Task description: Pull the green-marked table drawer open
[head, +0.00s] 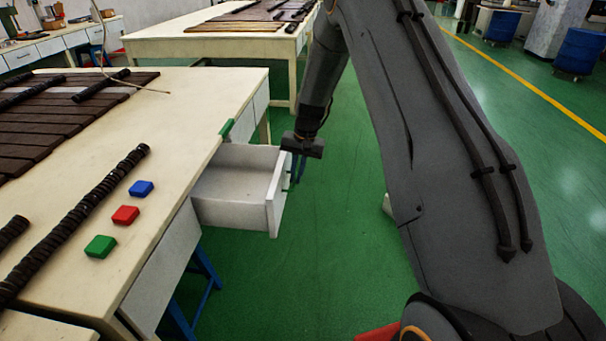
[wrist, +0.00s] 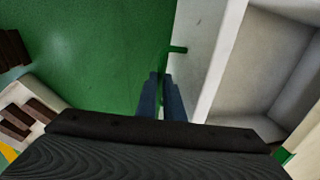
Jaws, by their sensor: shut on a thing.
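The white table drawer (head: 272,205) stands pulled well out of the long table's side, and the part of its inside that shows is empty. A green mark (head: 227,129) sits on the table edge above it. My gripper (head: 298,170) is at the outer face of the drawer front, its blue fingers partly hidden by the wrist and the drawer front. In the wrist view, the fingers (wrist: 165,95) are close together beside the drawer front (wrist: 203,60), shut on its green handle (wrist: 178,49). Part of the handle shows beyond the fingertips.
Blue, red and green blocks (head: 125,215) lie on the cream tabletop (head: 180,120), beside a dark ribbed rod (head: 85,215). Dark mould strips (head: 50,130) lie farther back. A second table (head: 220,47) stands behind. The green floor (head: 330,250) in front of the drawer is clear.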

